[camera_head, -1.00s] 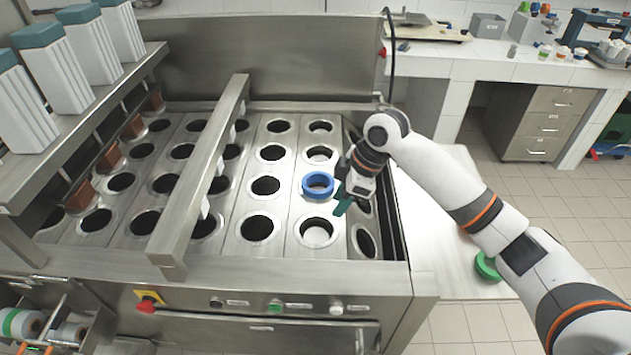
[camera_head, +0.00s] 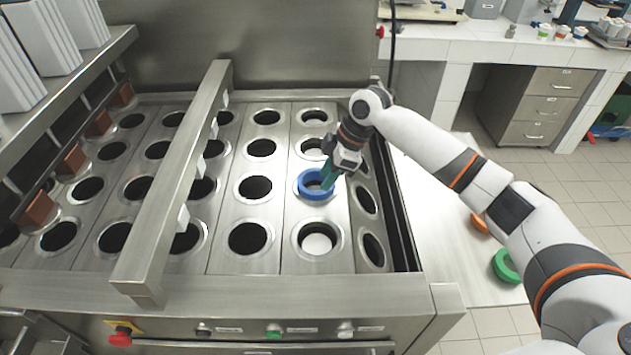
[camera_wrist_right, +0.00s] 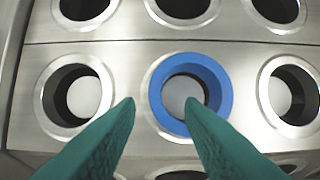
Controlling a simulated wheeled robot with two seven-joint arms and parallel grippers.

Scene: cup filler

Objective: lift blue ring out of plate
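The blue ring (camera_head: 315,196) sits around a round opening in the metal plate (camera_head: 325,265), in the right-hand column of openings. It also shows in the right wrist view (camera_wrist_right: 220,85), with a pale disc visible through its middle. My right gripper (camera_head: 327,180) has green fingers and is at the ring's right side in the head view. In the right wrist view, my right gripper (camera_wrist_right: 160,102) is open, with one fingertip over the ring's opening and the other outside it. The ring's wall lies between the fingertips; contact cannot be told. My left gripper is not in view.
A raised metal bar (camera_head: 185,175) crosses the machine left of the ring. An emergency stop button (camera_head: 120,338) is on the front panel. A green ring (camera_head: 506,266) and an orange ring (camera_head: 480,223) lie on the white surface at the right.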

